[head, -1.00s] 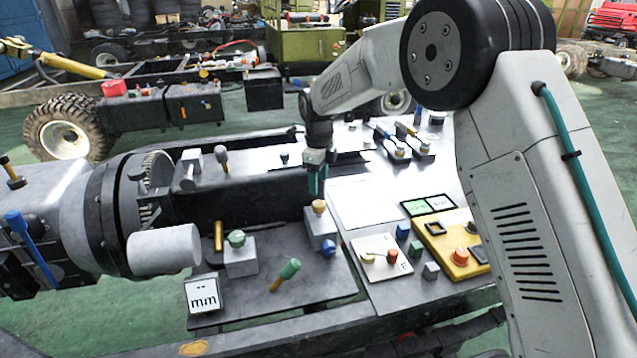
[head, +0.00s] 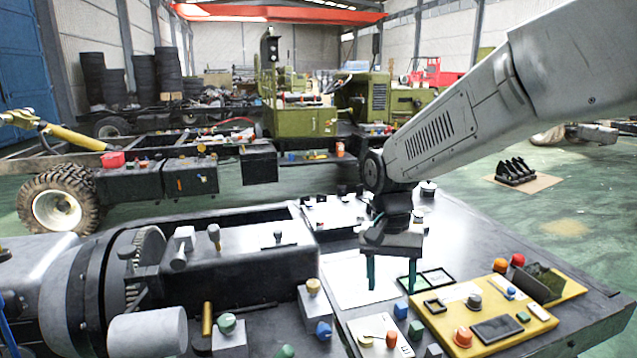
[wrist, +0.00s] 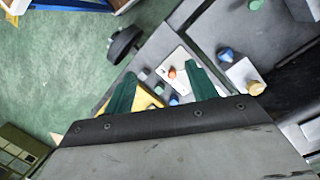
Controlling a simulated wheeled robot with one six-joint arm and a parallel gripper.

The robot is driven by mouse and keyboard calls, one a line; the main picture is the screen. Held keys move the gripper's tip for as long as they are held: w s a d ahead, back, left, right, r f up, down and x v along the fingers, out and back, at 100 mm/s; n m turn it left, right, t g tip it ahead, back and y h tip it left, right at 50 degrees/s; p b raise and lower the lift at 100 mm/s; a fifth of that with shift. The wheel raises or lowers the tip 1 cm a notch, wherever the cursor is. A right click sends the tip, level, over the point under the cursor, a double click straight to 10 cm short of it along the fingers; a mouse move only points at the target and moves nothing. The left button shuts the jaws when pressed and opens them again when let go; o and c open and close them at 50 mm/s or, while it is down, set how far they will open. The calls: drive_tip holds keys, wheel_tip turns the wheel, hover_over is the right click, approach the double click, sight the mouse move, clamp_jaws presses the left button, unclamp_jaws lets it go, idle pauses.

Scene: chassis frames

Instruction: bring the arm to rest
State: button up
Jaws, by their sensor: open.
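My gripper (head: 391,275) hangs from the arm over the right part of the dark workbench in the head view. Its two green fingers point down and stand wide apart, with nothing between them. They are over or near a white sheet (head: 343,285) and a dark-framed panel (head: 428,281); the exact height above the bench cannot be told. In the wrist view the green fingers (wrist: 160,88) are also apart and empty, with the bench parts beyond them.
A yellow panel (head: 548,325) with knobs and buttons lies right of the gripper. A white plate (head: 370,348) with an orange knob and small blue and green blocks are in front. A grey machine with a white cylinder (head: 148,335) stands left.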

drive_tip(key=s+d+r+n+t, duration=0.1)
drive_tip(key=s+d, duration=0.5)
drive_tip(key=s, duration=0.6)
drive_tip(key=s+d+r+n+t, duration=0.2)
drive_tip(key=s+d+r, duration=0.3)
drive_tip(key=s, duration=0.7)
drive_tip(key=shift+s+d+r+n+t+y, duration=0.3)
drive_tip(key=shift+d+r+n, duration=0.1)
drive_tip(key=shift+d, duration=0.55)
